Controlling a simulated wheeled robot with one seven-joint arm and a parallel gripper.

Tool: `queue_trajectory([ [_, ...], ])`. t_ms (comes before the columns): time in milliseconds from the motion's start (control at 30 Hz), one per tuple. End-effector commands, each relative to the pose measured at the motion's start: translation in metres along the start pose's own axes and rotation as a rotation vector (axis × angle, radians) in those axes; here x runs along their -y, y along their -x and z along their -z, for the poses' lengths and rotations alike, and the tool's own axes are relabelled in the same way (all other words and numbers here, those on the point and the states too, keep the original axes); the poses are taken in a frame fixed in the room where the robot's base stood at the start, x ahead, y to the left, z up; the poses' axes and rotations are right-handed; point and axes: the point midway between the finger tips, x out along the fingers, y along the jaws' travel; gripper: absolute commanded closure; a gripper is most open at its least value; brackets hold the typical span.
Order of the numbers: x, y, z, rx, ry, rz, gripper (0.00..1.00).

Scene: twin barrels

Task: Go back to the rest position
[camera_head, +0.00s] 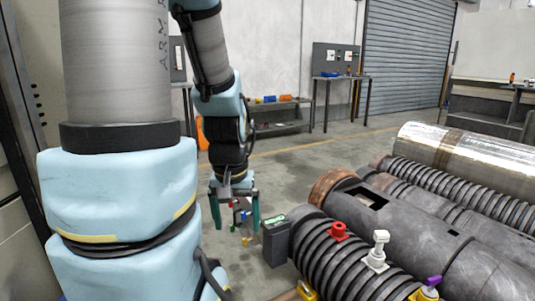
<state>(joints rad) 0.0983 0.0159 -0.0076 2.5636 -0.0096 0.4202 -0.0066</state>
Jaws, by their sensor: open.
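My gripper (236,207) hangs from my arm left of the middle of the head view, pointing down. Its two dark green fingers are apart. My gripper is to the left of a grey box (277,241) and of the ribbed barrel (335,255), and looks apart from both. My own blue-jacketed arm covers the left part of the view.
The ribbed barrel carries a red fitting (338,231), a white fitting (377,250) and a purple-topped one (431,286). More dark barrels and a shiny metal cylinder (470,152) lie at right. Benches (282,104) stand by the back wall. Open floor (290,165) lies between.

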Motion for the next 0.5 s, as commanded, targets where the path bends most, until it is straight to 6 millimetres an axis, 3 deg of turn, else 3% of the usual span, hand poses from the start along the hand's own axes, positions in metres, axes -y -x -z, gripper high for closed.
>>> queue_trajectory([
  [33, -0.001, 0.019, 0.003, 0.001, -0.003, 0.000, 0.08],
  [333, -0.001, 0.079, 0.012, 0.002, -0.007, 0.001, 0.08],
  [500, -0.001, 0.134, 0.020, 0.002, -0.008, 0.001, 0.08],
])
